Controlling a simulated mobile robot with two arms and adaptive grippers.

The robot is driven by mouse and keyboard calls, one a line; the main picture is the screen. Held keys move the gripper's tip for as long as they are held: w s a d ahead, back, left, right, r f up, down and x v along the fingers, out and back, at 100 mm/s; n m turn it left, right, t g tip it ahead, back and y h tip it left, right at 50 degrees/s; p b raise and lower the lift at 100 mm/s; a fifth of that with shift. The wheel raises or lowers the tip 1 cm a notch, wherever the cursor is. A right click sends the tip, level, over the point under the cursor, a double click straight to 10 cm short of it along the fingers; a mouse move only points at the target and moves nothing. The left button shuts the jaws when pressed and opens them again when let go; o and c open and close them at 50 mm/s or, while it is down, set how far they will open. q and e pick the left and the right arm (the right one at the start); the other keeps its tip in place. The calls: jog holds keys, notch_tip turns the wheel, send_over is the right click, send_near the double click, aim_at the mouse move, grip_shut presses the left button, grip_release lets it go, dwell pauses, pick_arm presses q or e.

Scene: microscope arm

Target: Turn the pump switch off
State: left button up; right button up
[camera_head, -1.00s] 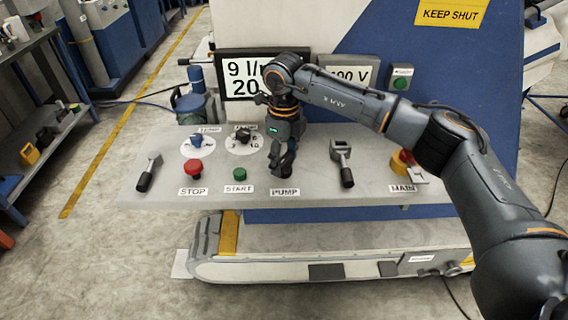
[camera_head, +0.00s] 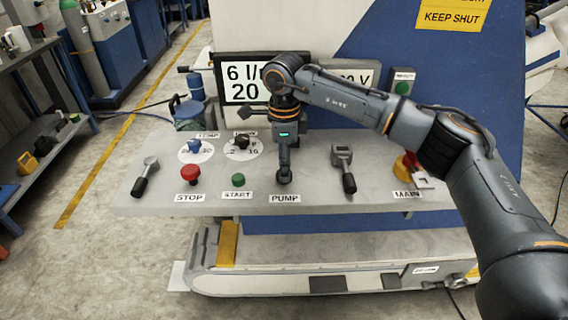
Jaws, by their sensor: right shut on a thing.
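The pump switch (camera_head: 285,177) is on the grey panel, just above the PUMP label (camera_head: 285,198). Only a dark bit of it shows at my fingertips, so I cannot tell its position. My right gripper (camera_head: 284,170) points down from above and is shut on the switch. My left gripper is not in view.
The grey panel (camera_head: 385,200) also carries a red STOP button (camera_head: 190,174), a green START button (camera_head: 238,180), two dial knobs, a lever (camera_head: 145,178) at the left, another lever (camera_head: 345,170) and a red-yellow MAIN switch (camera_head: 407,165). A display (camera_head: 242,80) stands behind, partly covered by my arm.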

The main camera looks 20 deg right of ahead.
dwell(0.4)
jog(key=o, duration=1.2)
jog(key=shift+c, duration=0.2)
notch_tip(320, 180, up, 12)
